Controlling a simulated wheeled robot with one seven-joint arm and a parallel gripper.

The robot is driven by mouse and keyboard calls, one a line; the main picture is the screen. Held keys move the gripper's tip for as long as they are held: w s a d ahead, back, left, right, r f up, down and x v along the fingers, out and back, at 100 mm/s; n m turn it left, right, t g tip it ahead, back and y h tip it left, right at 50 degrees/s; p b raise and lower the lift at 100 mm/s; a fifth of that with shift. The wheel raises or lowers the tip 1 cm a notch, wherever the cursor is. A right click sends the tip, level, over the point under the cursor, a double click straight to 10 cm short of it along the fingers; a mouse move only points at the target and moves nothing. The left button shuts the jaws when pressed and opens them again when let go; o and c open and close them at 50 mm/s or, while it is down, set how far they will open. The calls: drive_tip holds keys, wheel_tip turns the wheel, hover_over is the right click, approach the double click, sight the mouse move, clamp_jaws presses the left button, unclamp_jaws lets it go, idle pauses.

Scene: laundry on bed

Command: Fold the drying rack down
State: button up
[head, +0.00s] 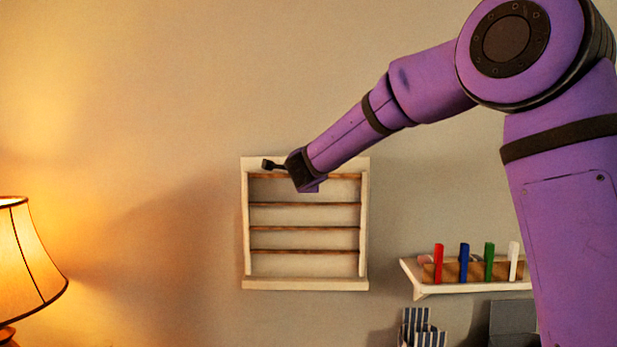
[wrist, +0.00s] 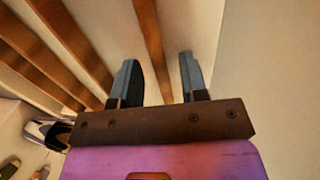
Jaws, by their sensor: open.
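The drying rack (head: 305,284) is mounted on the wall in the middle of the head view. It has a pale frame with several brown horizontal bars and sits upright, flat against the wall. My gripper (head: 268,165) is at the top of the rack, left of its middle, and hides part of the top edge. In the wrist view my gripper (wrist: 158,80) is open, with its two fingers apart. A brown bar (wrist: 152,45) of the rack shows between and beyond the fingers. I cannot tell whether a finger touches the rack.
A small shelf (head: 408,272) with red, blue, green and white pegs is right of the rack. A striped item (head: 420,328) and a dark grey box (head: 512,322) are below it. A lit lamp (head: 28,262) stands at the far left. The wall between lamp and rack is clear.

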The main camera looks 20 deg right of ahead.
drive_tip(key=shift+c, duration=0.2)
clamp_jaws()
drive_tip(key=shift+s, duration=0.1)
